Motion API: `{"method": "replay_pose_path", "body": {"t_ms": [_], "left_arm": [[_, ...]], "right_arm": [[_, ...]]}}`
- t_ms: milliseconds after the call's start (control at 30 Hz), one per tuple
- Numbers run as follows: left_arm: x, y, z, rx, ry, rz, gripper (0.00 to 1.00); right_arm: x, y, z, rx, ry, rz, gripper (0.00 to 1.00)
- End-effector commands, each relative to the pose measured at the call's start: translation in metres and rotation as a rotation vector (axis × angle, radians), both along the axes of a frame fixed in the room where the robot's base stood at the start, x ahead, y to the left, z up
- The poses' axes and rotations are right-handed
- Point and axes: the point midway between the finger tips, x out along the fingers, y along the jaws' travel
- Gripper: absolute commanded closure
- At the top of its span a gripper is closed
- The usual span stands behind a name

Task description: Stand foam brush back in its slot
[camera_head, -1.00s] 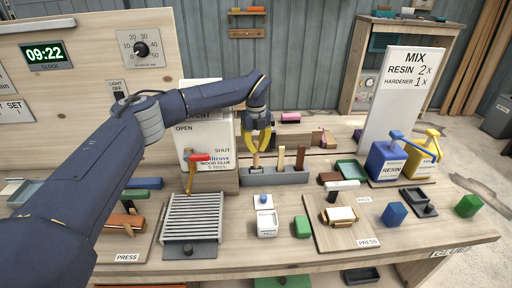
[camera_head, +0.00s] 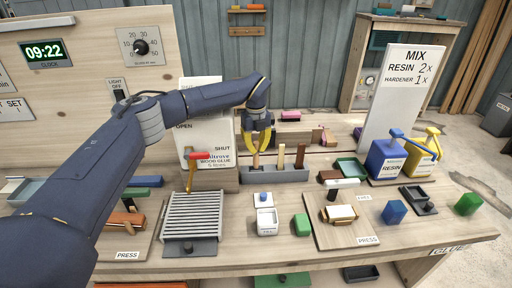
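A grey slotted holder (camera_head: 288,176) stands on the bench and holds several upright wooden-handled tools. One light wooden handle (camera_head: 256,163) is at its left end, just below my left gripper. A light brown handle (camera_head: 281,157) stands in the middle and a darker one (camera_head: 300,157) to the right. The lower ends are hidden in the holder, so I cannot tell which is the foam brush. My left gripper (camera_head: 258,148) points down above the left handle, its yellow fingers spread apart. My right gripper is not in view.
Blue resin (camera_head: 386,160) and yellow (camera_head: 424,152) pump containers stand at right.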

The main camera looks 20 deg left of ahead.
Motion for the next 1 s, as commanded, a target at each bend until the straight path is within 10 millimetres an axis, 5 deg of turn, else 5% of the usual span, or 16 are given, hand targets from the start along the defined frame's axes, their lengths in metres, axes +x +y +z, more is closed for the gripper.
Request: {"method": "replay_pose_path", "body": {"t_ms": [567,600,767,933,1000], "left_arm": [[0.0,0.0,-0.011,0.001,0.002,0.001,1.0],[-0.001,0.0,-0.011,0.001,0.002,0.001,0.89],[-0.001,0.001,-0.011,0.001,0.003,0.001,0.71],[-0.001,0.001,-0.012,0.001,0.005,0.002,0.69],[-0.001,0.001,-0.013,0.002,0.005,0.002,0.59]], "right_arm": [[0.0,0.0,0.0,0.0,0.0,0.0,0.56],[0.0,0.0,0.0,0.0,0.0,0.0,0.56],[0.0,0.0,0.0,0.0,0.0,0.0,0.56],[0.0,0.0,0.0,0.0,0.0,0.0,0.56],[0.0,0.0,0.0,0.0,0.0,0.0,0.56]]}}
